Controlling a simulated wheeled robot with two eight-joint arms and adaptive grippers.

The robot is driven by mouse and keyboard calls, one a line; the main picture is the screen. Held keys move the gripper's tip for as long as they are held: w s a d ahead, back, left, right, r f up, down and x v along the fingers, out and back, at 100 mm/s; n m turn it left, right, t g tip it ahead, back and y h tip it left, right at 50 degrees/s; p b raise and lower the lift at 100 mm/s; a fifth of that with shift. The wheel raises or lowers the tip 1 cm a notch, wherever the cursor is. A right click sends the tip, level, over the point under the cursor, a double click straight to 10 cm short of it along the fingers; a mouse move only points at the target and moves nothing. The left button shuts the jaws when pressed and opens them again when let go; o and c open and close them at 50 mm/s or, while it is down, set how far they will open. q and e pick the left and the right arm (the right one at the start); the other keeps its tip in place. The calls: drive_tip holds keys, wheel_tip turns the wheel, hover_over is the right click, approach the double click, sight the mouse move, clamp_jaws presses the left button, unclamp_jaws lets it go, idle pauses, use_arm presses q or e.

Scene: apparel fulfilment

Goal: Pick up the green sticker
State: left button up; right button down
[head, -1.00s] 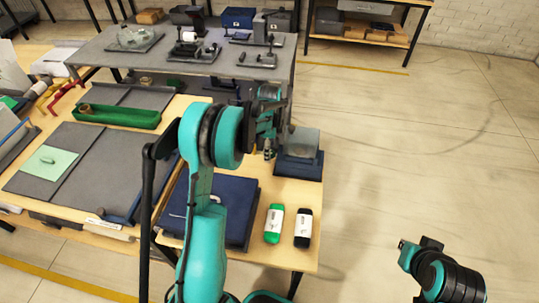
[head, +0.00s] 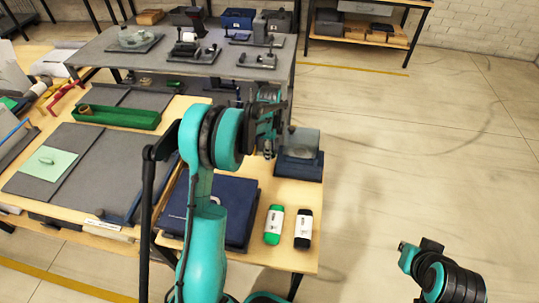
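A small item with green ends and a white label (head: 274,225) lies on the front right part of the wooden table, beside a similar black one (head: 303,229). A pale green square sheet (head: 48,164) with a small object on it lies on the grey mat at the left. I cannot tell which of these is the green sticker. My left gripper (head: 269,148) is above the table near a grey box on a blue base, apart from the green-ended item. Its finger opening is not clear.
The grey box on its blue base (head: 299,167) stands at the table's right edge. A dark blue flat folder (head: 238,205) lies left of the green-ended item, partly behind my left arm. A green tray (head: 117,117) stands farther back. The floor at right is clear.

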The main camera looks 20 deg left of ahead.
use_arm(q)
drive_tip(key=shift+r, duration=0.1)
drive_tip(key=shift+r+p, duration=0.3)
drive_tip(key=shift+p, duration=0.05)
drive_tip(key=d+r+p, duration=0.3)
drive_tip(key=r+p, duration=0.3)
drive_tip(key=r, duration=0.8)
drive_tip(key=shift+w+r, duration=0.35)
drive_tip(key=shift+w, duration=0.05)
